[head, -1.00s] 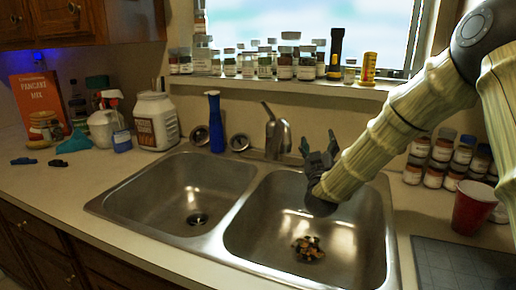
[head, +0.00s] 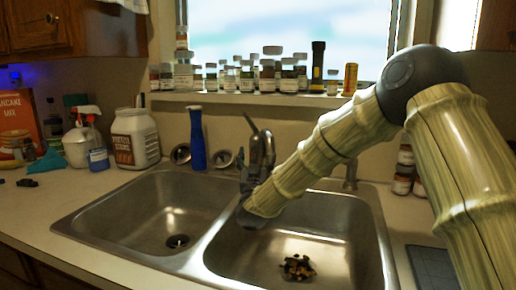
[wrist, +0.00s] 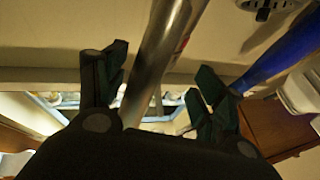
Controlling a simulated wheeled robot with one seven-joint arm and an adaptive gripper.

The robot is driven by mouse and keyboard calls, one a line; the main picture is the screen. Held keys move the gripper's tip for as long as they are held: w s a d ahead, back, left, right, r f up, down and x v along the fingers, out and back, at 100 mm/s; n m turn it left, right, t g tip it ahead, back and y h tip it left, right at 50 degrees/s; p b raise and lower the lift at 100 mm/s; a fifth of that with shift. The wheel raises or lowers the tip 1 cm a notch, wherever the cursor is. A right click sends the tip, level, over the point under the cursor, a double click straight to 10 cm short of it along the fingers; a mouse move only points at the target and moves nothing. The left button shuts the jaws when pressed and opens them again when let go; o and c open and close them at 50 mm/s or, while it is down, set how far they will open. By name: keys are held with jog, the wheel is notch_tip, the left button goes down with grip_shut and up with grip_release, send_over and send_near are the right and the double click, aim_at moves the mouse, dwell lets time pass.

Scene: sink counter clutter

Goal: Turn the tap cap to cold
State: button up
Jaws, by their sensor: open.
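The metal tap (head: 262,150) stands behind the sink's divider, its thin lever (head: 250,123) slanting up to the left at the top. My gripper (head: 254,175) is in front of the tap and overlaps its lower part in the head view. In the wrist view the tap's metal body (wrist: 163,55) runs between the two spread fingers of my gripper (wrist: 160,74). The fingers are open, with a gap to the right finger; contact on the left cannot be told. The cap's top is not clear in the wrist view.
Jars (head: 289,77) line the sill behind. The double sink (head: 120,200) lies below, with scraps (head: 298,267) in the right basin.

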aim_at(256, 144)
jog(key=shift+x, duration=2.65)
jog(key=shift+d, duration=0.1)
jog(key=c, duration=1)
